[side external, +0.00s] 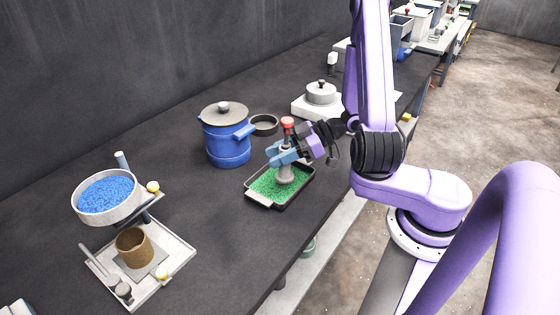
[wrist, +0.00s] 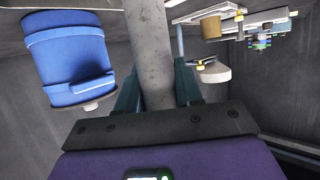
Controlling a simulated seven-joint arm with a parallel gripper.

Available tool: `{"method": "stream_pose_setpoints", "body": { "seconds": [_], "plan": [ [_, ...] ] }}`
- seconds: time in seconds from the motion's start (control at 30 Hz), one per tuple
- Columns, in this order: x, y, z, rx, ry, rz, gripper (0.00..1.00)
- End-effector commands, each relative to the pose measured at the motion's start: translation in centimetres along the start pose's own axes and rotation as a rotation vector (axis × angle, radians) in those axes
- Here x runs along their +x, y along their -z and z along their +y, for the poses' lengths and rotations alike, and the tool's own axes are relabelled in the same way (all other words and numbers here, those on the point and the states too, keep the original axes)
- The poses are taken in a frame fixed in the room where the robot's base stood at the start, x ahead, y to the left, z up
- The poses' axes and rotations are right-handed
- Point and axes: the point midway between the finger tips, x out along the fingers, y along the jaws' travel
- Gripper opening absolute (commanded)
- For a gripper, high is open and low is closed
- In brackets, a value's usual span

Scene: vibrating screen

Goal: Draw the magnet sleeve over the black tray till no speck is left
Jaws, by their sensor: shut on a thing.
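The black tray (side external: 309,181) lies on the dark bench and holds a spread of green granules (side external: 268,186). The magnet sleeve (side external: 285,174) is a grey upright cylinder with a red knob on top, standing over the tray with its lower end at the granules. I cannot tell whether it touches them. My gripper (side external: 284,154) is shut around the sleeve's shaft. In the wrist view the grey shaft (wrist: 150,60) runs between my fingers. Any dark specks among the granules are too small to make out.
A blue lidded pot (side external: 227,143) stands just behind the tray, beside a shallow dark dish (side external: 264,124). A white scale with a grey lidded pan (side external: 320,93) is further back. At left is a screen bowl of blue granules (side external: 105,196) above a brown cup (side external: 134,247). Bare bench lies between.

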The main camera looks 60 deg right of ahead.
Motion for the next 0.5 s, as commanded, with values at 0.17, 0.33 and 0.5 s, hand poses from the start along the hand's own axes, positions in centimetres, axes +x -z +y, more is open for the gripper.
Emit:
{"method": "stream_pose_setpoints", "body": {
  "seconds": [0.17,0.33,0.5],
  "plan": [
    [-0.7,1.6,0.1,-0.005,-0.002,0.002,0.09],
    [-1.2,3.0,0.1,-0.005,-0.001,0.001,0.09],
    [-1.7,4.0,0.1,-0.002,-0.002,0.002,0.09]
  ]
}}
